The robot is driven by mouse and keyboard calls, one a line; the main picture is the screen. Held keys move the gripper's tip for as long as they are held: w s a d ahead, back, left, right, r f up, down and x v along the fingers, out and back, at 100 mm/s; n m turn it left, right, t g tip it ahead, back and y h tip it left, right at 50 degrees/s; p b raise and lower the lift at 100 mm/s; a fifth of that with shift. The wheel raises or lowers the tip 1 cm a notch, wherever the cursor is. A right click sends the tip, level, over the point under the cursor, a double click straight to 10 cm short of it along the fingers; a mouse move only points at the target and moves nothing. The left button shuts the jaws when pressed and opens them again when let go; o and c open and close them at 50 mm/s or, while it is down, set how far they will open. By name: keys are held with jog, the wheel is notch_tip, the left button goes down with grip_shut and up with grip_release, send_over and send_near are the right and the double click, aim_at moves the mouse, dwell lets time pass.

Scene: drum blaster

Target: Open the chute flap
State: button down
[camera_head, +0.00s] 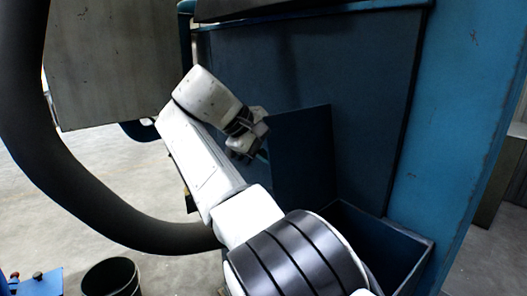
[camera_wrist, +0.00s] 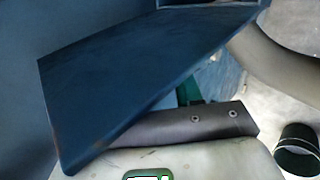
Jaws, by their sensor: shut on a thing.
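The chute flap (camera_head: 303,155) is a dark blue flat panel that stands out from the blue machine front in the head view. In the wrist view the flap (camera_wrist: 140,75) spans the upper left and middle as a broad plate, seen at a slant. My gripper (camera_head: 256,152) is at the flap's left edge in the head view, shut on the flap. The exact grip on the edge is small and partly hidden by my wrist.
A blue open-topped trough (camera_head: 410,236) lies below the flap, partly behind my arm. A thick dark hose (camera_head: 75,175) curves along the left. A black bucket (camera_head: 112,278) stands on the floor at lower left. Concrete floor is free between hose and bucket.

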dwell(0.3)
jog(key=c, duration=0.8)
grip_release()
jog(key=shift+p+v, duration=1.2)
jog(key=shift+v, duration=4.15)
